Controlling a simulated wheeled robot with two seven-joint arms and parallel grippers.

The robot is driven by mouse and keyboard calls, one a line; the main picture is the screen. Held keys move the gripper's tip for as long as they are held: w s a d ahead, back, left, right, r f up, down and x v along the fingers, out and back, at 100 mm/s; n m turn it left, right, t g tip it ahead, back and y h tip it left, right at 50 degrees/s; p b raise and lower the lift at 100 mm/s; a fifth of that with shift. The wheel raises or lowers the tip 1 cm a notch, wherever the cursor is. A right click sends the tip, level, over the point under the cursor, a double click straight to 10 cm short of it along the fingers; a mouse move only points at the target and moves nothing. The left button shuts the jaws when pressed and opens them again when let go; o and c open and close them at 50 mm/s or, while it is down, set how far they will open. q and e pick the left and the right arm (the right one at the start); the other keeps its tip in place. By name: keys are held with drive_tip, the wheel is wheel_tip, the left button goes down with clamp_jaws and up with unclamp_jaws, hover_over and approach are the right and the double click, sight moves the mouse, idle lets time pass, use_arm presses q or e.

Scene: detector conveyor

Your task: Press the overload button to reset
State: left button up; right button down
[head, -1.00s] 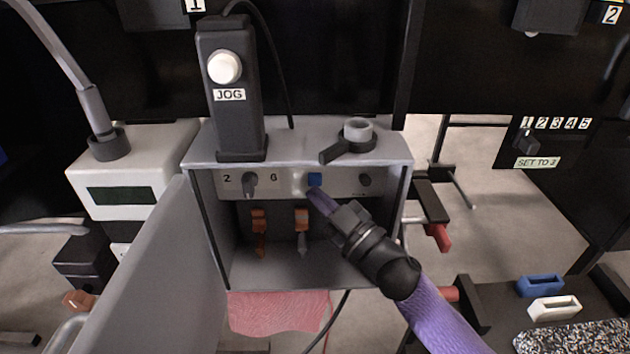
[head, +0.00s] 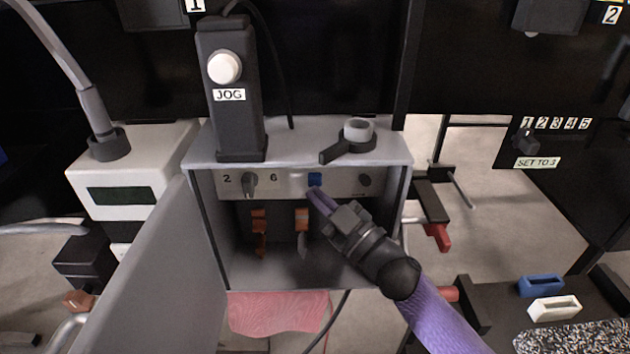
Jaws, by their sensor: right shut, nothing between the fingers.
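A small blue button (head: 315,180) sits on the light panel strip (head: 292,187) inside the open grey box (head: 295,153). I take it for the overload button, but no readable label marks it. My right gripper (head: 318,196) comes in from the lower right. It is shut and empty, with its purple fingertips just below the blue button. I cannot tell whether they touch it. My left gripper is not in view.
A dark knob (head: 249,184) stands left on the strip, with orange-topped levers (head: 259,220) below. The box's open door (head: 160,270) stands at the left. A JOG pendant (head: 228,100) and a black handle (head: 345,150) sit on top.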

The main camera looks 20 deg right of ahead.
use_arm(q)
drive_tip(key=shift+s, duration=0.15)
use_arm(e)
drive_tip(key=shift+w, duration=0.1)
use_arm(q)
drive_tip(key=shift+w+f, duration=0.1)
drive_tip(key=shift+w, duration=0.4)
use_arm(e)
drive_tip(key=shift+w+d, duration=0.1)
drive_tip(key=shift+w, duration=0.2)
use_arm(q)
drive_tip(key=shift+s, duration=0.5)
use_arm(e)
drive_tip(key=shift+w+d, duration=0.1)
drive_tip(key=shift+w, duration=0.3)
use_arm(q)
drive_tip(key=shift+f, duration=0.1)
use_arm(e)
drive_tip(key=shift+w, duration=0.1)
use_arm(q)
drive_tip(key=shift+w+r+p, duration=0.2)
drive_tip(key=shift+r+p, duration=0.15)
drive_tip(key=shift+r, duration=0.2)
use_arm(e)
drive_tip(key=shift+s+a, duration=0.2)
drive_tip(key=shift+s, duration=0.7)
